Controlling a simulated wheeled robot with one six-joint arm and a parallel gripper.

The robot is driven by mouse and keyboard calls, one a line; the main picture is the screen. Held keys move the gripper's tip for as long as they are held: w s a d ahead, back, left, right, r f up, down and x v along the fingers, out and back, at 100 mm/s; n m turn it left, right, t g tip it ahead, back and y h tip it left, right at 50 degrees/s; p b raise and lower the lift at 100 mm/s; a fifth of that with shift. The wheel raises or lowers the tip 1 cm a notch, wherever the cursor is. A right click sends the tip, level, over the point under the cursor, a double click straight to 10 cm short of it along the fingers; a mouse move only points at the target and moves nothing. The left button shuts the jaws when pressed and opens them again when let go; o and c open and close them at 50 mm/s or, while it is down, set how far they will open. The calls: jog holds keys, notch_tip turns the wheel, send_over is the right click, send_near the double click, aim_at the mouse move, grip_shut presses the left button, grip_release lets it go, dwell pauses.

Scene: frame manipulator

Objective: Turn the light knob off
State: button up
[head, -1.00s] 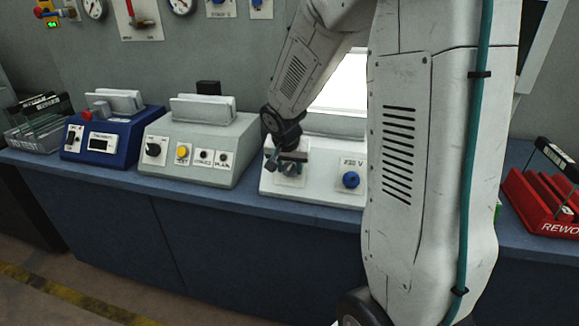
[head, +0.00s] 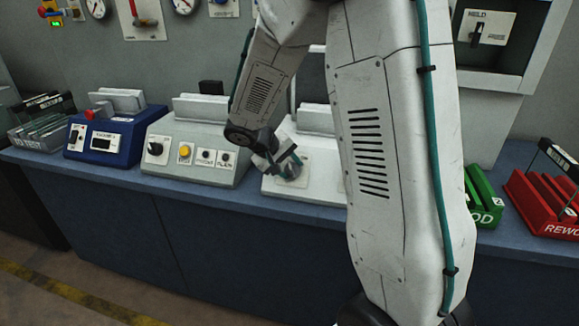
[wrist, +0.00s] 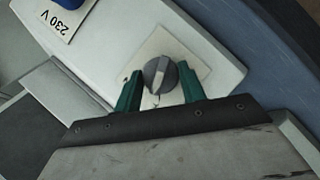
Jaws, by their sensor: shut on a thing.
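A round grey knob (wrist: 157,72) with a raised grip bar sits on a pale square plate (wrist: 195,55) on a white sloped box in the wrist view. My gripper (wrist: 160,74) has its green fingers on either side of the knob and is shut on it. In the head view my gripper (head: 284,163) is tilted over the left part of the white box (head: 276,189), and its wrist and fingers cover most of the knob. A panel (head: 311,77) behind the box looks dark grey, partly hidden by my arm.
A blue part beside the "230 V" label (wrist: 60,20) is on the same box. A grey box (head: 190,168) with several controls and a blue box (head: 112,148) stand to the left on the bench. Green (head: 485,205) and red (head: 530,205) racks stand to the right.

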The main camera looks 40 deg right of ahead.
jog(key=shift+n+h, duration=0.6)
jog(key=shift+n, duration=0.4)
jog(key=shift+a, duration=0.1)
jog(key=o, duration=1)
jog(key=v, duration=0.7)
jog(key=shift+w+a+r, duration=0.1)
jog(key=shift+a+r, duration=0.15)
